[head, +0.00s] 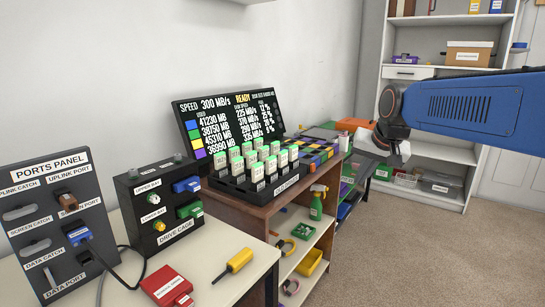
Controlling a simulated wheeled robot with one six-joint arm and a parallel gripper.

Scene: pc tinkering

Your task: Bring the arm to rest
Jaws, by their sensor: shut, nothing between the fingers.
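My arm (465,108), blue with a dark wrist, reaches in from the right edge in the head view. Its wrist bends downward, and my gripper (398,158) hangs below it, shut and empty. The gripper is in the air, right of the colored blocks on the shelf unit and in front of the far shelving. It appears to touch nothing. The fingertips are small and partly hard to make out.
A ports panel (50,222), a drive cage (160,212), a red box (167,287) and a yellow screwdriver (233,265) are on the near table. A display (230,122) stands behind a rack of drives (262,170). Open carpet (400,260) lies below my arm.

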